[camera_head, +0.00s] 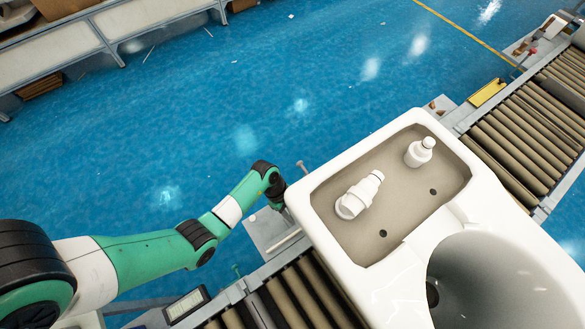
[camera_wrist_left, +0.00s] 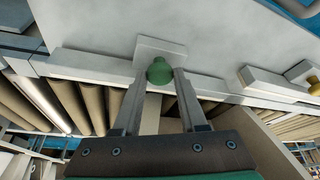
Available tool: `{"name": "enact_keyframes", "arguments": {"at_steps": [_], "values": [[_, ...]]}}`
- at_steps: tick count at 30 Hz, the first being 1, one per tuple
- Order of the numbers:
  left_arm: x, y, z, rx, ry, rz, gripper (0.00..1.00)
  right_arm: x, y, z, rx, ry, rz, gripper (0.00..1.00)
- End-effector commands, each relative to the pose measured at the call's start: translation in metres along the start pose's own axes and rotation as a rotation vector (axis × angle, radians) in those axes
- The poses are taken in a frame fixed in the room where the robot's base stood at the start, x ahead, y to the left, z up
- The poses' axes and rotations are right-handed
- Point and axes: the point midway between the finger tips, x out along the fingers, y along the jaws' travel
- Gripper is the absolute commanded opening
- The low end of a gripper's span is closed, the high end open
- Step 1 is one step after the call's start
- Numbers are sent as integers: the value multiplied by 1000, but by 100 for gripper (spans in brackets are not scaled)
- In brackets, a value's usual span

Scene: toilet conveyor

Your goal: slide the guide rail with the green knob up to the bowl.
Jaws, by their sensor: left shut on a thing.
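The bowl (camera_head: 385,275) is a white toilet with an open tank, standing on the roller conveyor at the right of the head view. The green knob (camera_wrist_left: 159,71) is at the centre of the left wrist view, in front of a pale block on the guide rail (camera_wrist_left: 90,67). My left gripper (camera_wrist_left: 159,82) is shut on the green knob, one finger on each side. In the head view my left arm (camera_head: 235,205) reaches to the conveyor's edge beside the tank; its fingers and the knob are hidden there. The rail's gap to the bowl cannot be judged. My right gripper is not in view.
Rollers (camera_head: 300,295) run below and left of the bowl, and more rollers (camera_head: 535,115) lie beyond it. Two white fittings (camera_head: 360,195) stand in the tank. A brass-coloured knob (camera_wrist_left: 302,72) sits at the right of the wrist view. The blue floor is open behind.

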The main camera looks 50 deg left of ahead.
Motion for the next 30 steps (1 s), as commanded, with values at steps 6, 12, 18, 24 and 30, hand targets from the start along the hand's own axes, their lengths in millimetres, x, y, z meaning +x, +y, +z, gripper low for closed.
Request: {"name": "enact_keyframes", "arguments": {"at_steps": [6,12,18,24,30], "values": [[0,0,0,0,0,1,0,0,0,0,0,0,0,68],[1,6,-15,3,0,6,0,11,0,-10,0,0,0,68],[12,17,-35,2,-1,4,0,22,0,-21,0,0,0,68],[15,16,-36,0,1,2,0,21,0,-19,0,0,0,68],[15,16,-35,0,1,1,65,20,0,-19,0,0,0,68]]}}
